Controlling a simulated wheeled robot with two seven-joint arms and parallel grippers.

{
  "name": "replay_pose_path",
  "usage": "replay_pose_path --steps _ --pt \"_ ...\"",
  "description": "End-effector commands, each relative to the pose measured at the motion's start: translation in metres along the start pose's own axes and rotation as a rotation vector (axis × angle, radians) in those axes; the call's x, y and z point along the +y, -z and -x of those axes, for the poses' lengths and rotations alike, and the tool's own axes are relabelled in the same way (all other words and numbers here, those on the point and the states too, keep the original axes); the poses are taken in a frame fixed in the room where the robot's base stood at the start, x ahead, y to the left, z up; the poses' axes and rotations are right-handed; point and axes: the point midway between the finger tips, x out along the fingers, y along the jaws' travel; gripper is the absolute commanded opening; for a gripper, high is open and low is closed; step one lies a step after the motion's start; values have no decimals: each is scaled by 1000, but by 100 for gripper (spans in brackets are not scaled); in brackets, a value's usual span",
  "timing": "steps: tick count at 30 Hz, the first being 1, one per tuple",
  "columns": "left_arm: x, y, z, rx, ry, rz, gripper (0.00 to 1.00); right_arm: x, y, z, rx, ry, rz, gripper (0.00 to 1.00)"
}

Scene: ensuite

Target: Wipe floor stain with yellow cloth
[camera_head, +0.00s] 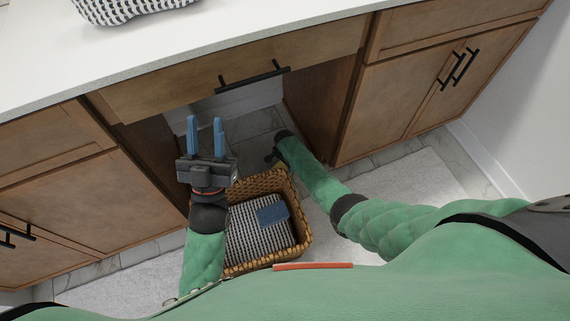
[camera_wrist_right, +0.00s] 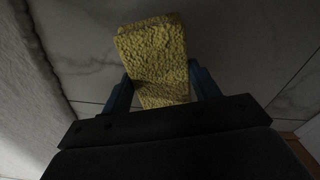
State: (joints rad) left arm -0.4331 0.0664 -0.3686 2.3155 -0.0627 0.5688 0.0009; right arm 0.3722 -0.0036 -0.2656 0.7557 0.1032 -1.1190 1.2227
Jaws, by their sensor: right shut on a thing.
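A yellow cloth (camera_wrist_right: 152,50), folded and rough-textured, is between the blue fingers of my right gripper (camera_wrist_right: 160,76) in the right wrist view. The gripper is shut on it, over grey marbled floor tiles (camera_wrist_right: 85,55). Whether the cloth touches the floor is hard to tell. In the head view my right arm reaches down into the open space under the counter, and its fingers are mostly hidden. My left gripper (camera_head: 205,137) is open and empty, fingers apart, above the back left of the wicker basket. I cannot make out a stain in either view.
The wicker basket (camera_head: 304,232) stands between my arms, holding a black-and-white towel (camera_head: 245,240) and a blue item (camera_head: 272,214). Wooden cabinets (camera_head: 400,100) flank the open space. A drawer (camera_head: 235,70) and white countertop (camera_head: 215,30) are above. A pale rug (camera_head: 410,180) lies right.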

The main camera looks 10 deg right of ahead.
Motion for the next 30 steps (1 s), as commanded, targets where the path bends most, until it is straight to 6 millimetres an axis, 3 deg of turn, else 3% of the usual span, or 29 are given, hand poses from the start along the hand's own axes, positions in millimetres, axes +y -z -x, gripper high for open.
replay_pose_path --steps 30 --pt "-2 -76 40 -289 20 22 36 0 0 9 0 0 0 32"
